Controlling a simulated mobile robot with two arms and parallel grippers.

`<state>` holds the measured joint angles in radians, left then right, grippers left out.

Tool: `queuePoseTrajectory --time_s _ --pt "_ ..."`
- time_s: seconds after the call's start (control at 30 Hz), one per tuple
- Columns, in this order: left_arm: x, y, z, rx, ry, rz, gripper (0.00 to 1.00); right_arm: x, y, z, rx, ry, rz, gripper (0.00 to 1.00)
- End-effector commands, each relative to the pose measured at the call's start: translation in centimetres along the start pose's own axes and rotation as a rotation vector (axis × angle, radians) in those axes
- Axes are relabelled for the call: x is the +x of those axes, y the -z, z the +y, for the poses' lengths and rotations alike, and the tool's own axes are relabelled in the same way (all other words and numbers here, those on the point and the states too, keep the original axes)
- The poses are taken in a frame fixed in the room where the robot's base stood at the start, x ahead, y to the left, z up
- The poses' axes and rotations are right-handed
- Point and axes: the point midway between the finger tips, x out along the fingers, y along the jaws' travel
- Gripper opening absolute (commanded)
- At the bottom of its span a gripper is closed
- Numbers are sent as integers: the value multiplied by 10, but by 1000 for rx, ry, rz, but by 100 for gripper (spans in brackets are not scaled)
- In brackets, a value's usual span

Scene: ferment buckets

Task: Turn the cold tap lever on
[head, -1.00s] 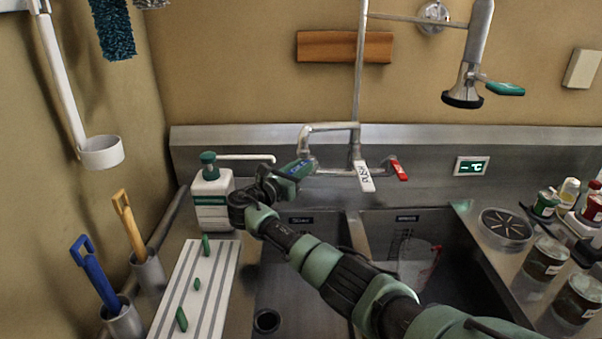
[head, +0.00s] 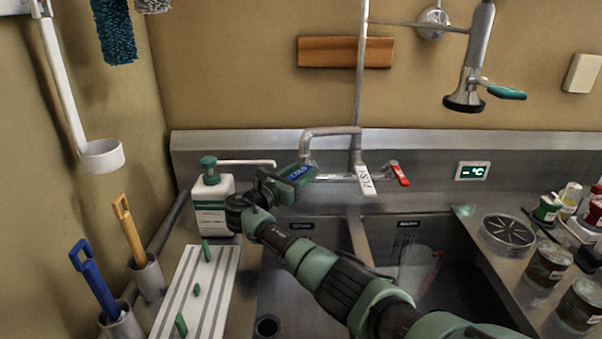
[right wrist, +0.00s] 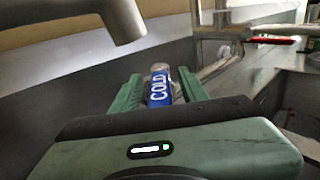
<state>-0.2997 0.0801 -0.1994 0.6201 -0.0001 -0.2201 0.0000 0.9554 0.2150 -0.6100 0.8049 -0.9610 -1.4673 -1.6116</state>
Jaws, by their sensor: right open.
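The blue cold tap lever, lettered COLD (right wrist: 159,88), stands between the two green fingers of my right gripper (right wrist: 160,78). The fingers are open, one on each side of the lever, and a narrow gap seems to show on the left. In the head view the lever's blue label (head: 299,173) shows beside the gripper, which partly hides it at the left end of the tap. The bent spout pipe (head: 331,131) rises above the tap. My left gripper is not in view.
A white PUSH lever (head: 365,180) and a red lever (head: 399,174) are to the right on the same tap. A soap bottle (head: 213,205) stands close left of my right gripper. Two sink basins lie below my arm. A spray head (head: 466,92) hangs at upper right.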

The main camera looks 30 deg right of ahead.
Motion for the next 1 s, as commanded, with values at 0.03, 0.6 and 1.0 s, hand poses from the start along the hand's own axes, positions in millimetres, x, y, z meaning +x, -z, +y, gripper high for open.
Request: queuePoseTrajectory --time_s 0.03,0.6,1.0 --pt "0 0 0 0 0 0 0 -4 1 1 0 -2 0 44" --pt "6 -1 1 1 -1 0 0 -77 1 0 -1 -1 0 44" --pt "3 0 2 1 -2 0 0 -76 0 3 -8 -16 0 44"
